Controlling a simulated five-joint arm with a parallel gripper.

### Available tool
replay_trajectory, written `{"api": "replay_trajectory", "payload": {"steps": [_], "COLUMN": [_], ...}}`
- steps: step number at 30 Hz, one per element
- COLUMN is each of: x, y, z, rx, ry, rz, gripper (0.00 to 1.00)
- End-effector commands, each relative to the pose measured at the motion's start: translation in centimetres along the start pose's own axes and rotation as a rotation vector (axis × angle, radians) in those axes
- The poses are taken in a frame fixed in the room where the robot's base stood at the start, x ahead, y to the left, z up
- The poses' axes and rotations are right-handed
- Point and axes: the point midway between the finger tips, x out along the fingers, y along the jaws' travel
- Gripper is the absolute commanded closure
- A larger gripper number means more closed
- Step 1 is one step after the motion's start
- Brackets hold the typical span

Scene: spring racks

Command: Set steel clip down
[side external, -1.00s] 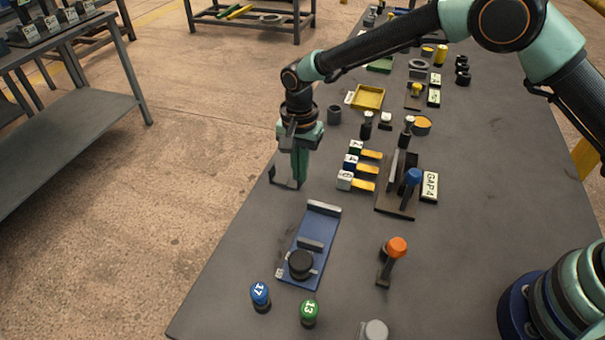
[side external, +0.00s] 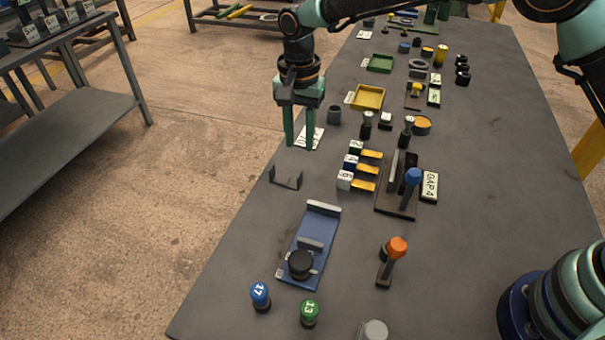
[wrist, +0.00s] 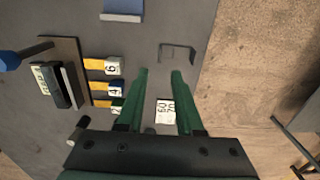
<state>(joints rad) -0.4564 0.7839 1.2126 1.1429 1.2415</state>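The steel clip (side external: 286,178) is a thin dark bracket with upturned ends. It rests on the grey table near its left edge, and it also shows in the wrist view (wrist: 178,47) beyond my fingertips. My gripper (side external: 301,146) is above the table, farther back than the clip and apart from it. Its two green fingers are spread with nothing between them, as the wrist view also shows (wrist: 160,74). A white number card (side external: 309,137) lies on the table behind the fingers.
Numbered blocks with yellow tabs (side external: 358,168) and a dark fixture with a blue knob (side external: 398,212) stand to the right of the clip. A blue plate fixture (side external: 296,262) lies in front. The table around the clip is clear.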

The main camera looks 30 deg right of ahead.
Motion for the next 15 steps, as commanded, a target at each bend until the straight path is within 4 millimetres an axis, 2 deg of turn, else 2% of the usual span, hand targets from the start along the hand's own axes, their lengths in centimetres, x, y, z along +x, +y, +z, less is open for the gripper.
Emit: {"api": "replay_trajectory", "payload": {"steps": [3, 10, 15], "x": [-1.9, -3.8, -7.0], "y": [-0.1, 0.3, 2.6], "z": [0.0, -0.2, -1.9], "rx": [0.0, -0.007, -0.075], "ry": [0.001, 0.002, 0.023], "rz": [-0.003, -0.007, -0.051], "gripper": [0.65, 0.65, 0.65]}}
